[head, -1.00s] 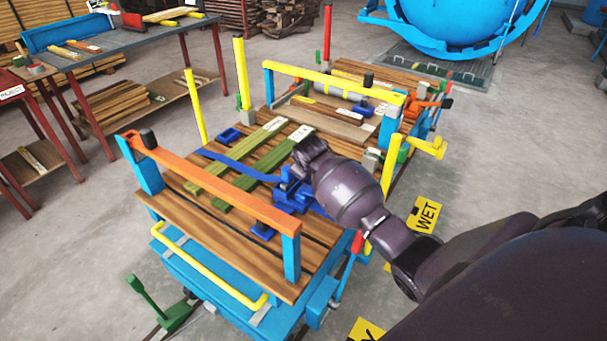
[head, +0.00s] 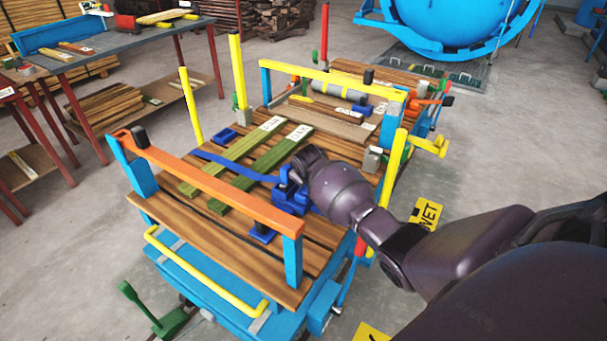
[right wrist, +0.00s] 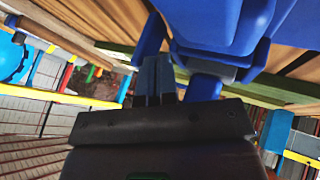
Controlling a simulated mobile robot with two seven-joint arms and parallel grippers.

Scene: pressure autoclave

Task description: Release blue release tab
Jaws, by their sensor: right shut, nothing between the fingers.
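A blue ratchet buckle (head: 289,190) sits at the right side of the wooden cart deck, at the end of a blue strap (head: 235,168). In the right wrist view blue buckle parts (right wrist: 215,25) fill the top, close to my fingers. I cannot tell which part is the release tab. My right gripper (right wrist: 154,72) is shut and empty, its fingers pointing towards the buckle parts. Whether they touch is unclear. In the head view my dark right wrist stands just right of the buckle and hides the fingertips. My left gripper is not in view.
Two green boards (head: 265,158) lie under the strap. An orange bar (head: 210,182) crosses the cart's near end and a yellow bar (head: 335,80) its far end. A yellow post (head: 394,165) stands close to my right arm.

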